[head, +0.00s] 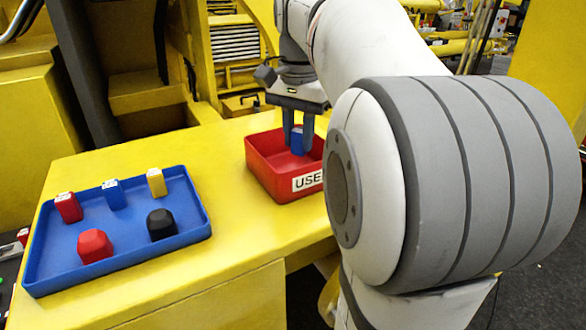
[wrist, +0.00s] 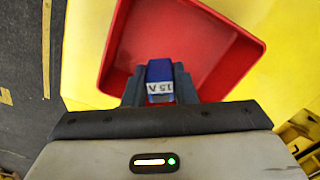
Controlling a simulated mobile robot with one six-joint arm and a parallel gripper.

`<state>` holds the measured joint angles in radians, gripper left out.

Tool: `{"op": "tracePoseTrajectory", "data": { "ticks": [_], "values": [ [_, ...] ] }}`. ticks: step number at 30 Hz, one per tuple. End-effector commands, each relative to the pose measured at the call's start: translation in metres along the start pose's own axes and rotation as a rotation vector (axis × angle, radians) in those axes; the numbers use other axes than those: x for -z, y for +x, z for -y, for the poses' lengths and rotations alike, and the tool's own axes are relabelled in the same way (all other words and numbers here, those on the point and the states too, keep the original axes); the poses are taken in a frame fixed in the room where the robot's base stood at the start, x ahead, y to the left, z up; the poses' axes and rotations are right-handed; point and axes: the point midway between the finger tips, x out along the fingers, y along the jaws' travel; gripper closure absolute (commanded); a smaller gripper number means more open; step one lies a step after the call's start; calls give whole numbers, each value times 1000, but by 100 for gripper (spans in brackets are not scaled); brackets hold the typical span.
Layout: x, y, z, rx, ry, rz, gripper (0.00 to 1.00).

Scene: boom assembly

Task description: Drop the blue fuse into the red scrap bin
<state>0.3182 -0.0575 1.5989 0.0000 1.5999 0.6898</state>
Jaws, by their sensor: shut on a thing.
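The red scrap bin (head: 270,172) stands on the yellow surface right of the blue tray, with a white label reading "USE", the rest hidden by my arm. My gripper (head: 297,140) points down over the bin, its fingertips at about rim height or inside; I cannot tell the exact depth. It is shut on a blue fuse (head: 298,139). In the wrist view the blue fuse (wrist: 160,72) sits between the two fingers, its white end marked "15A", with the red bin (wrist: 205,45) behind it. The bin floor that shows is bare.
A blue tray (head: 120,245) on the left holds a red fuse (head: 68,207), another blue fuse (head: 114,194), a yellow fuse (head: 157,182), a red cap (head: 95,245) and a black cap (head: 161,224). The yellow surface (head: 225,215) between tray and bin is clear.

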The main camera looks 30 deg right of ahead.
Motion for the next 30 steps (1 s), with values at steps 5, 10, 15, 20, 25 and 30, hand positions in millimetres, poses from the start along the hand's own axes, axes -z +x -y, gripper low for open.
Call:
{"op": "tracePoseTrajectory", "data": {
  "ticks": [5, 10, 15, 20, 25, 30],
  "values": [
    [0, 0, 0, 0, 0, 0, 64],
    [0, 0, 0, 0, 1, 0, 50],
    [0, 0, 0, 0, 1, 0, 50],
    [1, -6, 0, 0, 1, 0, 50],
    [1, -32, 0, 2, 1, -2, 50],
    [1, -59, 0, 1, 1, -1, 50]
  ]
}}
